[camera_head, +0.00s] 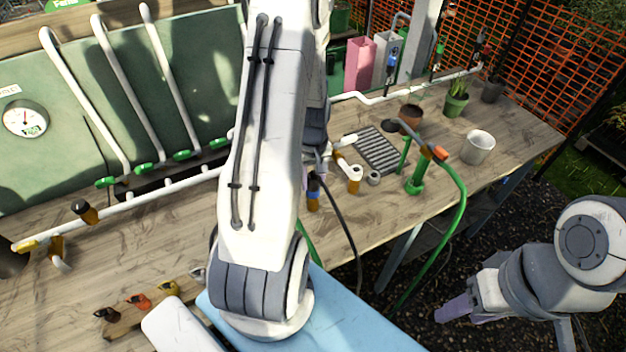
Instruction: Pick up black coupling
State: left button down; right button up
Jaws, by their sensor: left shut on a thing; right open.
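A small dark fitting, which looks like the black coupling (106,314), lies at the left end of a row on a wooden strip at the bench's front left. My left arm fills the middle of the view. Its gripper (318,158) is mostly hidden behind the arm, above the bench. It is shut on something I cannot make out. My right gripper (458,309) is open and empty at the lower right, past the bench's front edge and far from the dark fitting.
White pipes with green valves stand at the back left.

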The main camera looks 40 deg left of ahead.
pick_arm(q)
jog(key=shift+r, duration=0.45)
jog(key=r+b, duration=0.1)
jog(key=r, duration=0.2)
jog(key=shift+w+d+r+b, duration=0.15)
jog(key=shift+d+r+b, duration=0.1)
jog(key=shift+b, duration=0.1)
jog(key=w+d+r+b, duration=0.2)
jog(key=d+r, duration=0.4)
jog(key=d, duration=0.5)
jog(key=shift+w+r, duration=0.2)
jog(key=shift+r, duration=0.15)
jog(key=shift+r, duration=0.15)
notch_tip(320, 180, up, 5)
jog(key=p, duration=0.4)
jog(key=shift+a, duration=0.1)
